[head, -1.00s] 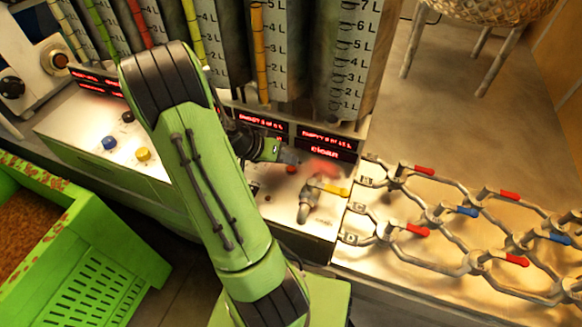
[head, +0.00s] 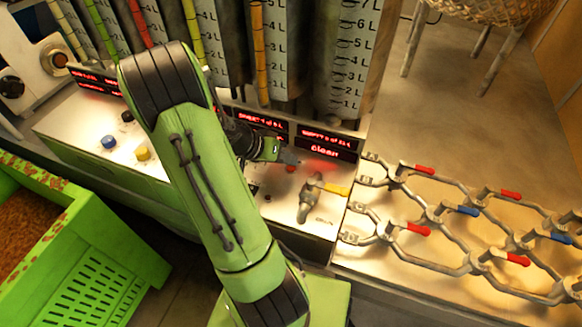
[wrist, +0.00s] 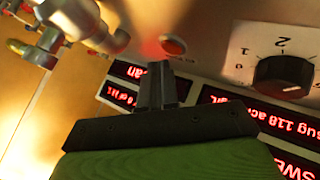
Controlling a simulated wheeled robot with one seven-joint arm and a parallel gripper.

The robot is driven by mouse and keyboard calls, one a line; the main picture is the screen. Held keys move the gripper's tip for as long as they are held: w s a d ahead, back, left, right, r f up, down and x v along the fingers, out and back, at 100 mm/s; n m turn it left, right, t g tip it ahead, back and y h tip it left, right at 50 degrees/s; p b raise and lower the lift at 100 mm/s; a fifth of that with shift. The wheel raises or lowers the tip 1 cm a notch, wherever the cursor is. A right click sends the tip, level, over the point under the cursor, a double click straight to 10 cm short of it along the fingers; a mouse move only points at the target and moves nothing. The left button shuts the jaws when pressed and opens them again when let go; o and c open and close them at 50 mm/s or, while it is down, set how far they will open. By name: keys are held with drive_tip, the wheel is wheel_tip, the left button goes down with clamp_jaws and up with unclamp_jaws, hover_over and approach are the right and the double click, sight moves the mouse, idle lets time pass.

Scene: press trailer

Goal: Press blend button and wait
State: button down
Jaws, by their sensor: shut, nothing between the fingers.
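A red button (wrist: 172,46) sits on the pale control panel in the wrist view, with a red glow beside it. It also shows in the head view (head: 291,169), partly hidden by my fingers. No blend label is readable, so I cannot tell if this is the blend button. My gripper (wrist: 158,72) is shut and empty, its fingertips close to the red button. I cannot tell if they touch it. In the head view my gripper (head: 287,157) is just above the panel, left of the metal tap. The red display (head: 325,150) behind it reads "Clean".
A metal tap (head: 308,200) with a yellow handle stands right of the button. A black dial (wrist: 283,75) is on the panel. Branching pipes (head: 440,220) with red and blue handles lie to the right. A green crate (head: 95,285) is at lower left. Tall graduated tanks (head: 350,60) stand behind.

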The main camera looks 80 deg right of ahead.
drive_tip(key=shift+f, duration=0.3)
drive_tip(key=shift+f+b, duration=0.4)
drive_tip(key=shift+b, duration=0.2)
drive_tip(key=shift+r, duration=0.15)
idle(0.5)
drive_tip(key=shift+r+p, duration=0.55)
drive_tip(key=shift+r, duration=0.15)
drive_tip(key=shift+r+p, duration=1.9)
drive_tip(key=shift+r, duration=0.6)
wheel_tip(320, 180, up, 10)
drive_tip(key=p, duration=0.8)
hover_over(287, 168)
drive_tip(key=shift+s+a, duration=0.1)
